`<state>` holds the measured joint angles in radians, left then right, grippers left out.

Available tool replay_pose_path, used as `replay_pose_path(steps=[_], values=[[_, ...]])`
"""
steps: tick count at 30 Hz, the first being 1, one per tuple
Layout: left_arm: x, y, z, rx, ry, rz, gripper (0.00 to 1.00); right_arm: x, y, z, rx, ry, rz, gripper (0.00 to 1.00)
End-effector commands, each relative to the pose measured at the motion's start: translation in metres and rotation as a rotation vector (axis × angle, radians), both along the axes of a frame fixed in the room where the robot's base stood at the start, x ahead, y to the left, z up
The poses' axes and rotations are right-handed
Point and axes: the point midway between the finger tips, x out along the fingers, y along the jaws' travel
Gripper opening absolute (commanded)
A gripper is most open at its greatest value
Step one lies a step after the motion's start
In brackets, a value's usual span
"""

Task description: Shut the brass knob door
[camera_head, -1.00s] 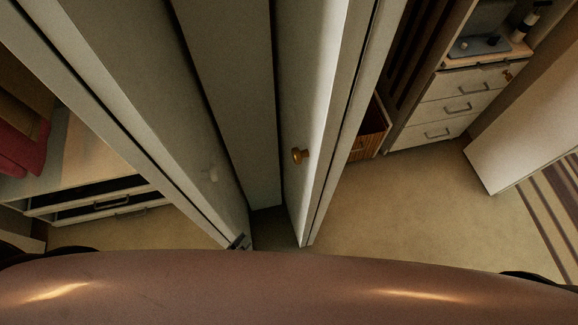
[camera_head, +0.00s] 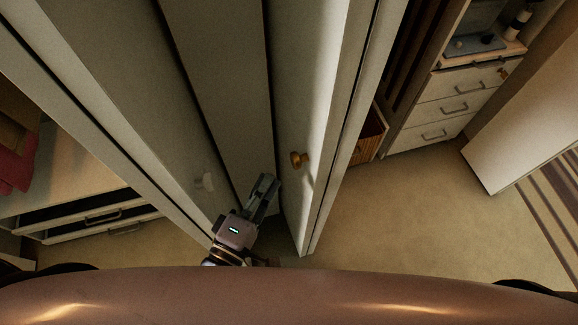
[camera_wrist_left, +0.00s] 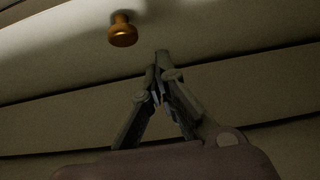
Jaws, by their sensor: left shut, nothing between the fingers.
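The brass knob (camera_head: 299,159) sits on a pale door (camera_head: 318,120) in the middle of the head view. The door stands at an angle to the pale panels on its left. My left gripper (camera_head: 268,184) is shut and empty, just left of and below the knob, in front of the panels. In the left wrist view the knob (camera_wrist_left: 123,32) is at the upper left, and the gripper fingertips (camera_wrist_left: 161,62) are below and to its right, apart from it. My right gripper is not in view.
White drawers (camera_head: 447,105) stand at the right, with items on top. A white panel (camera_head: 521,146) stands further right. An open drawer (camera_head: 99,218) and red cloth (camera_head: 14,172) are at the left. Beige carpet (camera_head: 400,215) is clear to the right of the door.

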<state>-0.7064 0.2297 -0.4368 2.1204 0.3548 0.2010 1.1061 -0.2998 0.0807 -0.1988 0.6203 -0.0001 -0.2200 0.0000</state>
Motion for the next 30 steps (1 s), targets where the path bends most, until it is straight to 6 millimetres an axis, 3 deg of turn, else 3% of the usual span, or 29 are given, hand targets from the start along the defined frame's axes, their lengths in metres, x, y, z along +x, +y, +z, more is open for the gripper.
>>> replay_pose_path(steps=[3,9,30], values=[[0.024,-0.01,0.003,-0.001,-0.004,0.001,0.0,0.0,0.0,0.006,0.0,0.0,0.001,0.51],[0.033,-0.037,0.001,-0.001,0.001,0.001,0.0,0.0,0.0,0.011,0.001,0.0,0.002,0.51],[0.035,-0.053,0.0,0.002,0.001,-0.001,0.0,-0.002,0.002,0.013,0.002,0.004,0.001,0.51]])
